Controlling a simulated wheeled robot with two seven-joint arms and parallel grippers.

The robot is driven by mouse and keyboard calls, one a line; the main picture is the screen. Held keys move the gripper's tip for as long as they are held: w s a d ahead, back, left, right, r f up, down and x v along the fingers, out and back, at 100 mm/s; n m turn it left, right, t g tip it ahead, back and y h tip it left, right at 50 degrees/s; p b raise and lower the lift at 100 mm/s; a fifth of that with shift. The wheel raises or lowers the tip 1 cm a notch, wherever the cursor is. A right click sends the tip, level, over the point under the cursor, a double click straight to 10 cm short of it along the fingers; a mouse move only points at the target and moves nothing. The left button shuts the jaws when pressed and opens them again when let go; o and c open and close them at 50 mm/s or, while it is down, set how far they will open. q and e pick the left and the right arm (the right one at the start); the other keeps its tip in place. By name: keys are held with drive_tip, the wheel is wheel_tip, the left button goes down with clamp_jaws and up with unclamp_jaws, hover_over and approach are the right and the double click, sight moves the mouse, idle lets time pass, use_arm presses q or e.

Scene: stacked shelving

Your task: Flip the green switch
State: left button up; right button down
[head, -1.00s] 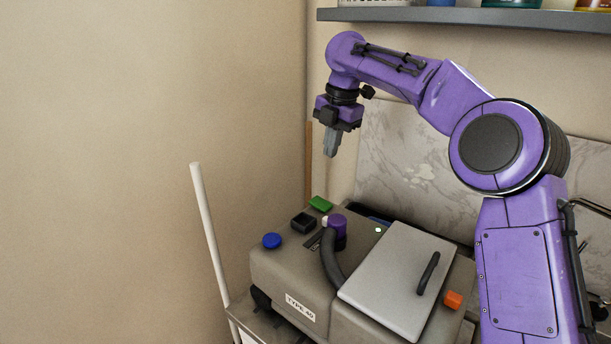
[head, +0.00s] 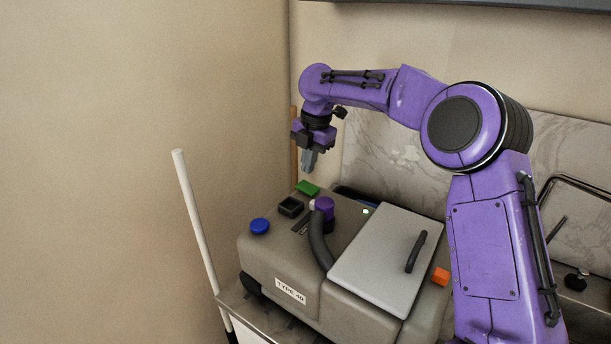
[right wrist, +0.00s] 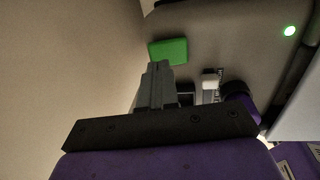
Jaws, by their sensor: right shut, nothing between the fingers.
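The green switch (head: 307,188) is a flat green block at the back left corner of the grey machine's top. It also shows in the right wrist view (right wrist: 168,51), just past the fingertips. My right gripper (head: 309,168) is shut and empty, pointing down close above the green switch in the head view. In the right wrist view its closed fingers (right wrist: 157,68) overlap the near edge of the switch; I cannot tell whether they touch it. My left gripper is not in view.
The machine (head: 290,262) also carries a blue button (head: 259,227), a black square socket (head: 290,207), a purple knob (head: 324,204) with a dark hose, a grey lid (head: 385,260) and an orange block (head: 440,277). A white pole (head: 195,225) stands at left. A shelf edge hangs above.

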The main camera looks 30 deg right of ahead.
sight(306, 184)
drive_tip(key=shift+w+a+f, duration=0.1)
drive_tip(key=shift+w+f, duration=0.05)
drive_tip(key=shift+f, duration=0.8)
drive_tip(key=shift+w+f, duration=0.15)
drive_tip(key=shift+f, duration=0.8)
drive_tip(key=shift+p, duration=0.3)
drive_tip(key=shift+p, duration=0.35)
drive_tip(key=shift+w+f, duration=0.1)
drive_tip(key=shift+f, duration=0.1)
drive_tip(key=shift+s, duration=0.2)
drive_tip(key=shift+s+d+r, duration=0.1)
drive_tip(key=shift+s+d, duration=0.2)
drive_tip(key=shift+s, duration=0.3)
